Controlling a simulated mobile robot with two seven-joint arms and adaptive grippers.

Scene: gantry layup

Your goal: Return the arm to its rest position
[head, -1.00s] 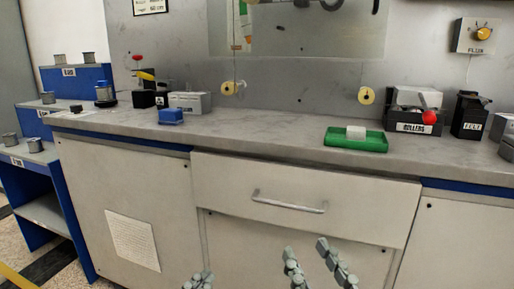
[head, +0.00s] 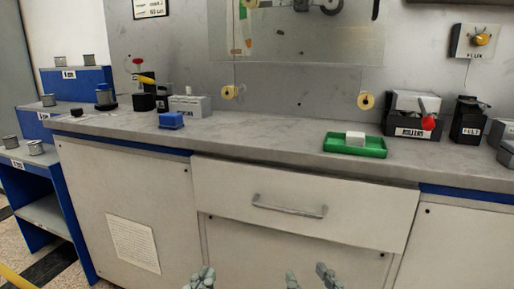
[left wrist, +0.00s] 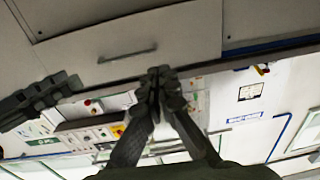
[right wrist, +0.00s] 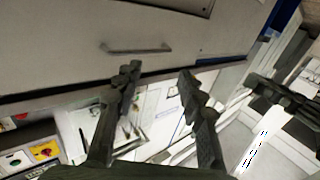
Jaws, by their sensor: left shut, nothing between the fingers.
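My left gripper (head: 201,277) shows at the bottom edge of the head view, low in front of the cabinet. In the left wrist view its two fingers (left wrist: 160,78) meet at the tips with nothing between them. My right gripper (head: 308,278) is at the bottom of the head view, to the right of the left one. Its fingers stand apart and empty in the right wrist view (right wrist: 159,75). Both grippers are below the worktop level, apart from anything.
The worktop (head: 270,134) carries a green tray (head: 373,153) with a white block (head: 355,138), a blue block (head: 171,120) and a rollers box (head: 412,128). A drawer handle (head: 289,206) sticks out of the cabinet front. A blue shelf unit (head: 62,185) stands at the left.

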